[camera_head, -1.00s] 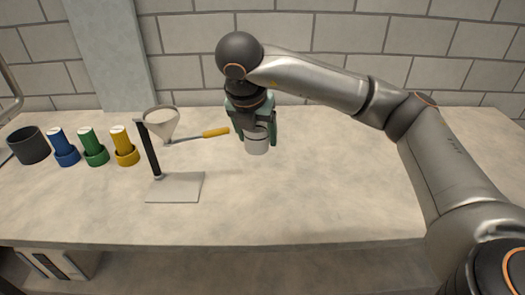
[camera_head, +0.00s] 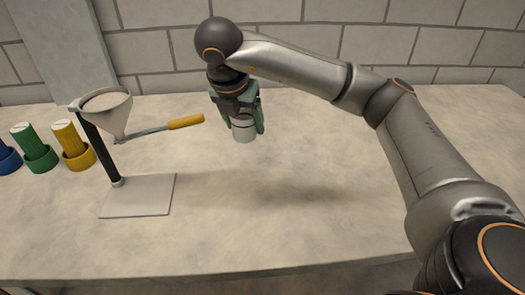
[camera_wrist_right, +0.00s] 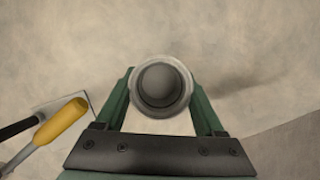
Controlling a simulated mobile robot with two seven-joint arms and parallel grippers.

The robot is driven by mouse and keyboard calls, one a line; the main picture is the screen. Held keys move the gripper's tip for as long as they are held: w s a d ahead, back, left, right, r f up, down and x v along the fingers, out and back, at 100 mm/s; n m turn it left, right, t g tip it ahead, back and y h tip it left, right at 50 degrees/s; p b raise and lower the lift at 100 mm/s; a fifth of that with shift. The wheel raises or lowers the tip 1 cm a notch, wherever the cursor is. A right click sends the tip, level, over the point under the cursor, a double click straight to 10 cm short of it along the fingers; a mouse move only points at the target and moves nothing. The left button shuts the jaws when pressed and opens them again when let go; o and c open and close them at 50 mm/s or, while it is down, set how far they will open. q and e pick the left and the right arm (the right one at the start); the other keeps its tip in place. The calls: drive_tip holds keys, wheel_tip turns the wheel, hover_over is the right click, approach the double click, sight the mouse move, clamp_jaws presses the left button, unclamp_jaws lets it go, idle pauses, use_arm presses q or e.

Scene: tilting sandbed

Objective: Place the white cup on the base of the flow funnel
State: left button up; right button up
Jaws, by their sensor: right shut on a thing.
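The white cup (camera_head: 244,132) is held between the fingers of my right gripper (camera_head: 246,118), above the table. In the right wrist view the cup (camera_wrist_right: 160,86) shows from above, open end towards the camera, with the green fingers on both sides. The flow funnel stands to the left: a grey-white cone (camera_head: 108,112) on a dark post (camera_head: 101,150) that rises from a flat light base plate (camera_head: 145,195). The base plate is bare. The cup is to the right of the funnel and apart from it. My left gripper is not in view.
A spatula with a yellow handle (camera_head: 186,122) lies between funnel and cup; its handle also shows in the right wrist view (camera_wrist_right: 62,121). Yellow (camera_head: 72,145), green (camera_head: 36,150) and blue (camera_head: 7,160) tubes in holders stand at left. The table's front and right are clear.

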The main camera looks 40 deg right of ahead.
drive_tip(key=d+f+b, duration=0.2)
drive_tip(key=d+f, duration=0.2)
drive_tip(key=d, duration=0.5)
hover_over(284, 150)
drive_tip(key=a, duration=0.2)
drive_tip(key=f, duration=0.4)
drive_tip(key=shift+s+d+f, duration=0.2)
drive_tip(key=shift+s+f, duration=0.15)
drive_tip(key=shift+s, duration=0.05)
drive_tip(key=shift+d+f, duration=0.15)
drive_tip(key=shift+f, duration=0.8)
drive_tip(key=shift+d+f, duration=0.1)
drive_tip(key=shift+f, duration=0.8)
drive_tip(key=shift+f, duration=0.2)
drive_tip(key=o, duration=1.3)
drive_tip(key=shift+r, duration=0.1)
